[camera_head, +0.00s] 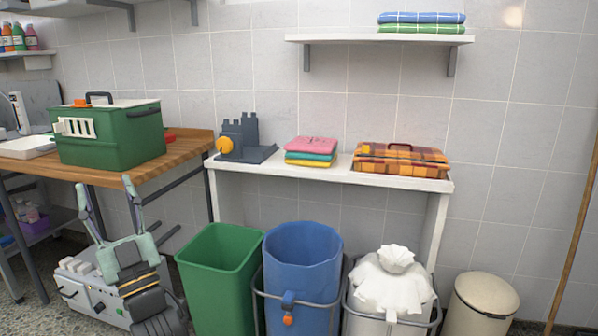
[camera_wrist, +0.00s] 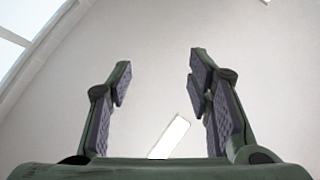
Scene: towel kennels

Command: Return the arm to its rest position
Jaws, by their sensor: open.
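My gripper (camera_head: 109,207) stands at the lower left of the head view with its two fingers pointing up and spread apart. It is open and nothing shows between the fingers. In the wrist view my gripper (camera_wrist: 158,85) also shows open and empty, facing a pale ceiling with a bright light panel (camera_wrist: 170,137). In the head view it is in front of the wooden table and left of the green bin (camera_head: 219,275). The rest of my arm is mostly out of view below.
A green carrier (camera_head: 110,135) stands on the wooden table (camera_head: 180,148). A white shelf (camera_head: 330,173) holds folded towels (camera_head: 311,150) and an orange plaid case (camera_head: 400,158). Below stand a blue bin (camera_head: 302,260), a white-lined bin (camera_head: 393,285) and a beige bin (camera_head: 482,305). A grey machine (camera_head: 85,290) is beside my gripper.

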